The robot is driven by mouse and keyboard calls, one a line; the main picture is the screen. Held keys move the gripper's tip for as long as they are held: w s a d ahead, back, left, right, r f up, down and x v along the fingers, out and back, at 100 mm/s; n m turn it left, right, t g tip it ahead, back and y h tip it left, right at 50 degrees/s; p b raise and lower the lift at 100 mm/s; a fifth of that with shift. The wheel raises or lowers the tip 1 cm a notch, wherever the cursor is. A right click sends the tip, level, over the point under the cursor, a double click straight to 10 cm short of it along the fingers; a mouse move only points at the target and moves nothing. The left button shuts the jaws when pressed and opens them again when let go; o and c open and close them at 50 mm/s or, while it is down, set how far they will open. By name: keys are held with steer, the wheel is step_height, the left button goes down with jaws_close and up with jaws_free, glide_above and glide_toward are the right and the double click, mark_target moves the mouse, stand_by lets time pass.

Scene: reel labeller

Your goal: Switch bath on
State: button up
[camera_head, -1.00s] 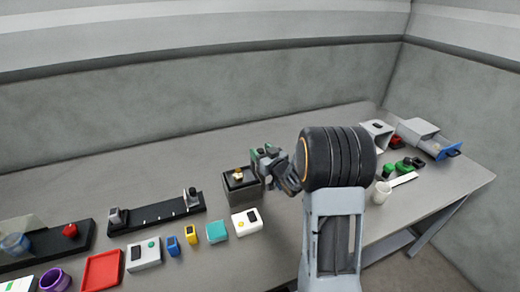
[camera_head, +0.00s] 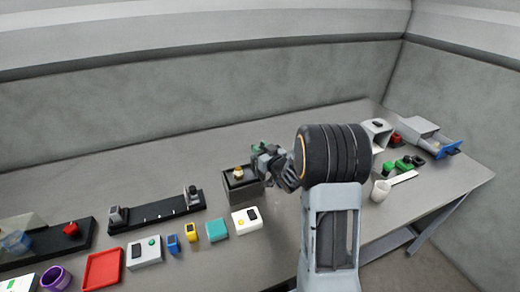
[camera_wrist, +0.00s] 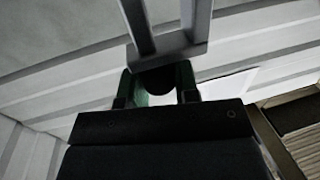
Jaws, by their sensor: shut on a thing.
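A grey box with a dark top and a small brass-coloured piece (camera_head: 239,173) on it stands near the middle of the bench; it may be the bath. A white switch box (camera_head: 246,220) with a black patch and a yellow button sits just in front of it. My gripper (camera_head: 259,152) is behind and right of the grey box's top, partly hidden by my wrist. In the wrist view, its green-sided fingers (camera_wrist: 157,85) are shut on a grey two-pronged piece (camera_wrist: 168,52) with a dark rounded part. The prongs' far ends are out of view.
A black rail (camera_head: 158,213) with posts lies left of the box. Teal, yellow and blue small items, a white box (camera_head: 144,252) with a green button and a red tray (camera_head: 102,268) line the front. A white cup (camera_head: 381,191) stands right.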

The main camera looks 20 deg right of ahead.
jaws_close()
step_height(320, 180, down, 7)
steer(key=b, duration=0.8)
steer(key=shift+s+r, duration=0.1)
steer(key=o, duration=0.8)
jaws_free()
steer(key=shift+c, duration=0.2)
steer(key=shift+o, duration=1.1)
steer(key=s+d+b, duration=0.1)
steer(key=s+d, duration=0.1)
steer(key=s, duration=1.1)
steer(key=shift+s+d, duration=0.2)
steer(key=shift+d, duration=0.15)
steer(key=shift+w+r, duration=0.1)
